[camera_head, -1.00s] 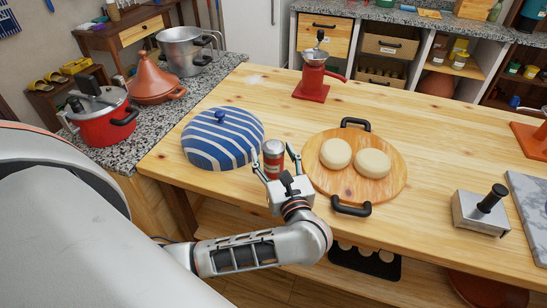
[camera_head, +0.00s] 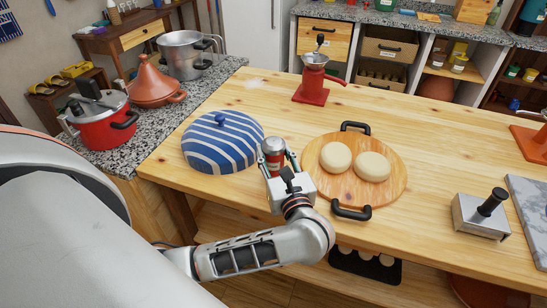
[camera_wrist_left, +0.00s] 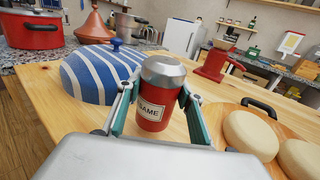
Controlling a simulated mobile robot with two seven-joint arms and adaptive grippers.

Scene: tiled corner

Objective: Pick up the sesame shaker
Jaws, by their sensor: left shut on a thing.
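The sesame shaker (camera_head: 273,155) is a small red cylinder with a silver lid, upright at the table's front, between the striped dome and the round board. In the left wrist view the shaker (camera_wrist_left: 156,97) shows a label partly reading "SAME". My left gripper (camera_head: 276,168) comes from the front and is shut on the shaker. In the left wrist view its two fingers (camera_wrist_left: 157,110) flank the shaker's sides. The shaker's base is hidden behind the gripper, so I cannot tell whether it touches the table. My right gripper is not in view.
A blue-and-white striped dome (camera_head: 222,141) stands close left of the shaker. A round wooden board (camera_head: 354,190) with black handles and two pale rounds lies close right. A red grinder (camera_head: 312,80) stands behind. A metal press (camera_head: 480,215) stands right. The table's middle back is clear.

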